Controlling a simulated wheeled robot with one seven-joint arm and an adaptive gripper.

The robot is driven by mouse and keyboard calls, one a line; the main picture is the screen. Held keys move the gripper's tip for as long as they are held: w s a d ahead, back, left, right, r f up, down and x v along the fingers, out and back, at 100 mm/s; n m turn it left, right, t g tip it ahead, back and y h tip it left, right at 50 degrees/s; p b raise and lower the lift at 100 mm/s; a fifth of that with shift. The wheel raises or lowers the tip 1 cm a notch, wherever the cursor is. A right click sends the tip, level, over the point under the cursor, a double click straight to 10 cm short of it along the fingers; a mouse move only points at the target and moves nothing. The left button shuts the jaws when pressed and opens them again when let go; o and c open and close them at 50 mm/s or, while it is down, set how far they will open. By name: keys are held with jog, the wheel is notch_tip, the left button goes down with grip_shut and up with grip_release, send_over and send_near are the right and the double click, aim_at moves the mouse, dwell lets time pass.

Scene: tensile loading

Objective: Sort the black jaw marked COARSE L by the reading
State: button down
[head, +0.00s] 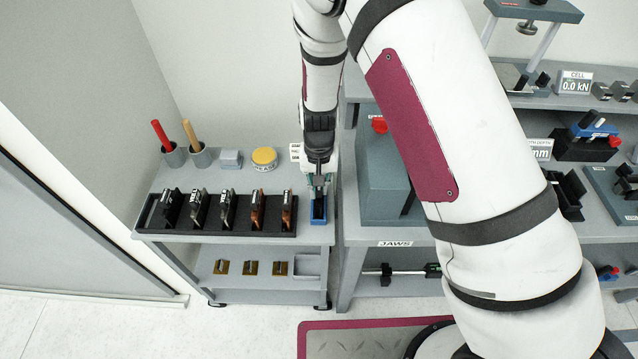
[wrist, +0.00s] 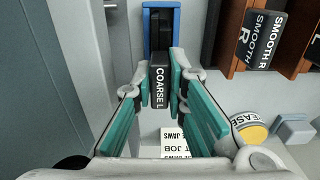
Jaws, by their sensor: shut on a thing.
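The black jaw marked COARSE L (wrist: 159,84) is between the teal finger pads of my gripper (wrist: 162,90) in the wrist view, its white lettering facing the camera. My gripper (head: 319,182) is shut on it and points down over the right end of the cart in the head view. A blue-walled holder (head: 319,218) is directly below the fingers, and its blue rim (wrist: 147,30) frames the jaw's far end in the wrist view. I cannot tell whether the jaw rests in the holder or hangs just above it. The reading display (head: 575,86) shows 0.0 kN.
A black rack (head: 225,226) with several jaws stands left of the holder; one jaw (wrist: 262,40) reads SMOOTH R. A yellow grease tin (head: 264,157), a grey block (head: 231,159) and two cups with handles are behind. The grey bench (head: 395,232) marked JAWS is close on the right.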

jog(key=shift+f, duration=0.2)
dwell(0.3)
jog(key=c, duration=1.5)
grip_release()
jog(key=shift+c, duration=0.2)
notch_tip(320, 180, up, 12)
